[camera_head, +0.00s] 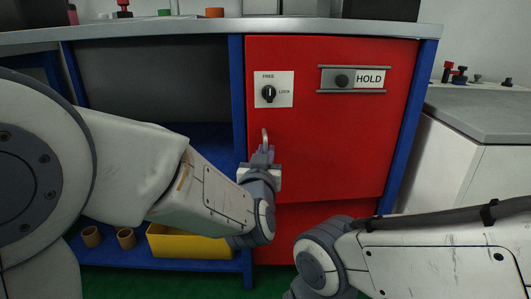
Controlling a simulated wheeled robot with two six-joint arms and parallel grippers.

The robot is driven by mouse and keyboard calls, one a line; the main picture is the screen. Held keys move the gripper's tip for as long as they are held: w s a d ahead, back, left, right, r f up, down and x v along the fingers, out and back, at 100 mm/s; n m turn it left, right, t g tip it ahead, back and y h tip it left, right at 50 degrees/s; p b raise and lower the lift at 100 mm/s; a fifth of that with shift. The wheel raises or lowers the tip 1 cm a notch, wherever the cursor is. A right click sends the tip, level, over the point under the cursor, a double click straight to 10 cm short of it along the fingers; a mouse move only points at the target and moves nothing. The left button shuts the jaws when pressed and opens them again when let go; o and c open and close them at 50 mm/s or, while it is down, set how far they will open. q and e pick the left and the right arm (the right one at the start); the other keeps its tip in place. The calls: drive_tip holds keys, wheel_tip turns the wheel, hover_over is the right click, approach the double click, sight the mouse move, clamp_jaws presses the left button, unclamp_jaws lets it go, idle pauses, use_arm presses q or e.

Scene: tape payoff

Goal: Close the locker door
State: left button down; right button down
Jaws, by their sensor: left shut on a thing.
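The red locker door (345,150) fills the middle of the head view, in a blue frame under a grey counter. It looks about flush with the frame; I cannot tell if a small gap is left. A black knob (268,94) on a white FREE/LOCK plate is at its upper left, its pointer roughly upright toward FREE. A sliding latch marked HOLD (369,79) is at its upper right. My left gripper (264,151) is shut on the small metal door handle (265,137) at the door's left side. My right arm reaches in at lower right; its fingers are out of view.
An open dark bay with a blue shelf lies left of the door. A yellow bin (188,243) and brown rolls (126,237) sit low there, partly behind my left arm. A grey-topped white cabinet (465,165) stands at right. Small items rest on the counter (200,27).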

use_arm(q)
drive_tip(key=w, duration=0.3)
drive_tip(key=shift+w+a, duration=0.4)
drive_tip(key=c, duration=0.9)
unclamp_jaws()
